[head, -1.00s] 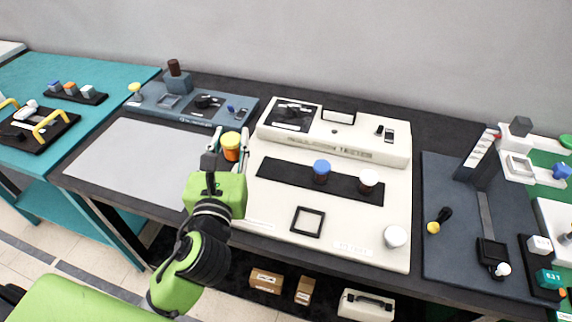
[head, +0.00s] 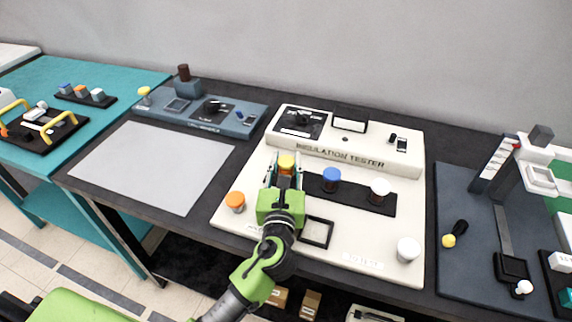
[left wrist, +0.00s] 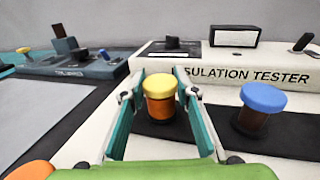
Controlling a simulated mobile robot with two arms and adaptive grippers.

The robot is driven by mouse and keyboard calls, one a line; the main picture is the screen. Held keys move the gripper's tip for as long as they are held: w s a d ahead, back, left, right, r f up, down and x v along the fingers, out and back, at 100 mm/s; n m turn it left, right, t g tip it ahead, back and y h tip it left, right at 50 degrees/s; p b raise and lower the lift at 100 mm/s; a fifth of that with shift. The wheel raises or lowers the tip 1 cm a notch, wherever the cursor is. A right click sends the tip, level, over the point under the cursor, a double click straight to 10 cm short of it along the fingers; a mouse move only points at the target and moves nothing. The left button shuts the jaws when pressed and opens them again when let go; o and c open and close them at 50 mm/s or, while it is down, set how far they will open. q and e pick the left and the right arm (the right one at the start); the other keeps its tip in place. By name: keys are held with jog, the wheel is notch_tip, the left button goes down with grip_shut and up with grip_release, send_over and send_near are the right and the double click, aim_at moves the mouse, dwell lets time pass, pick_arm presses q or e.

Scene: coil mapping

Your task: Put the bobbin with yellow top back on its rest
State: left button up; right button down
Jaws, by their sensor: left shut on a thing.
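The bobbin with the yellow top (head: 286,163) has a copper-orange body. My left gripper (head: 285,178) is shut on it, and in the left wrist view the bobbin (left wrist: 159,106) stands upright between the fingers (left wrist: 160,112). It is at the left end of the black strip (head: 312,186) on the insulation tester, left of the blue-topped bobbin (head: 331,176). I cannot tell whether its base touches the strip. The strip also shows in the left wrist view (left wrist: 205,128). My right gripper is not in view.
A white-topped bobbin (head: 380,187) stands at the strip's right. An orange-topped piece (head: 236,200) is at the tester's front left. A square black frame (head: 316,232) and white knob (head: 408,249) are in front. The grey mat (head: 150,162) is bare.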

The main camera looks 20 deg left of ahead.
pick_arm(q)
jog(key=shift+f, duration=0.1)
jog(key=shift+f, duration=0.1)
jog(key=o, duration=1.1)
jog(key=shift+r, duration=0.2)
jog(key=v, duration=1.2)
jog(key=shift+p, duration=0.4)
